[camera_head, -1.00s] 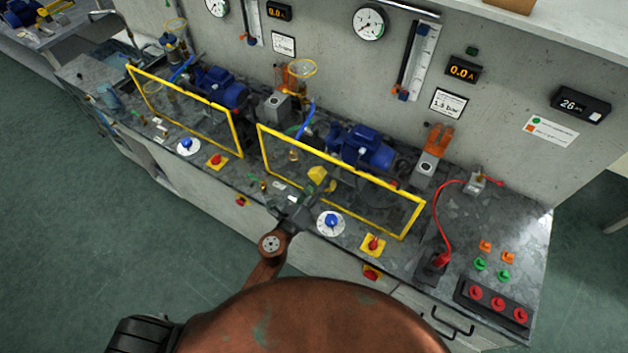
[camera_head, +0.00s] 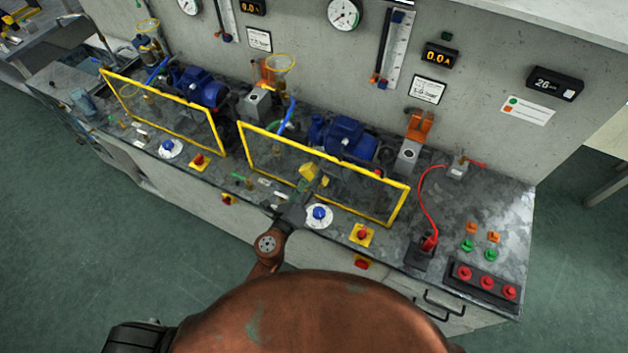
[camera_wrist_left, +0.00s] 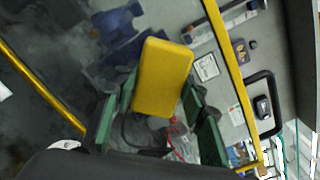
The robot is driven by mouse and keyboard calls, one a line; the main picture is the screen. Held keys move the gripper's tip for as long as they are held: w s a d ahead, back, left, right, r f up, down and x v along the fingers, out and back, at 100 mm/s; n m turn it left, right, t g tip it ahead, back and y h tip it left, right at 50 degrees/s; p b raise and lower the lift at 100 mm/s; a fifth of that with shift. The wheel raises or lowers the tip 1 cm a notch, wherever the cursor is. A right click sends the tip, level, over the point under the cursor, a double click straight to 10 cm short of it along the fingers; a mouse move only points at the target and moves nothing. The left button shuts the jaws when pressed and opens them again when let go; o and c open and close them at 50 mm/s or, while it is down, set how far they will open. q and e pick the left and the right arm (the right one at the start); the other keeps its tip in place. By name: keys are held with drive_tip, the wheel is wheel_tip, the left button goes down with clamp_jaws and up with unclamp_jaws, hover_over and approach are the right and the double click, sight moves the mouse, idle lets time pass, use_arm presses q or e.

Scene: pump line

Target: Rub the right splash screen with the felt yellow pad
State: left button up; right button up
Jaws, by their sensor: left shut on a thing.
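The right splash screen (camera_head: 362,190) is a clear pane in a yellow frame, standing on the bench in front of a blue pump. My left gripper (camera_head: 312,188) is at the front of this screen, left of its middle. It is shut on the yellow pad (camera_head: 309,171), which shows as a small yellow block at or very near the pane; I cannot tell if it touches. In the left wrist view the pad (camera_wrist_left: 163,77) sits between the green fingers, with yellow frame bars on both sides. My right gripper is not in view.
The left splash screen (camera_head: 160,118) stands to the left. A blue knob (camera_head: 319,213) and a red-and-yellow stop button (camera_head: 362,234) sit in front of the right screen. A red cable (camera_head: 423,205) and a red button panel (camera_head: 486,282) are at the right.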

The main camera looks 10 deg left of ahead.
sight(289, 160)
use_arm(q)
drive_tip(key=shift+w+a, duration=0.3)
drive_tip(key=shift+a, duration=0.7)
drive_tip(key=shift+w+a, duration=0.35)
drive_tip(key=shift+a, duration=0.6)
drive_tip(key=shift+w+a, duration=0.3)
drive_tip(key=shift+a, duration=0.7)
drive_tip(key=shift+w+a+b, duration=0.25)
drive_tip(key=shift+w+a, duration=0.15)
drive_tip(key=shift+a, duration=0.45)
drive_tip(key=shift+w+a+b, duration=0.25)
drive_tip(key=shift+w+a, duration=0.1)
drive_tip(key=shift+a, duration=0.5)
drive_tip(key=shift+s, duration=0.1)
drive_tip(key=shift+b+v, duration=0.35)
drive_tip(key=shift+v, duration=2.55)
drive_tip(key=shift+s, duration=0.15)
drive_tip(key=v, duration=0.2)
drive_tip(key=shift+s+a+b, duration=0.1)
drive_tip(key=shift+s+b, duration=0.25)
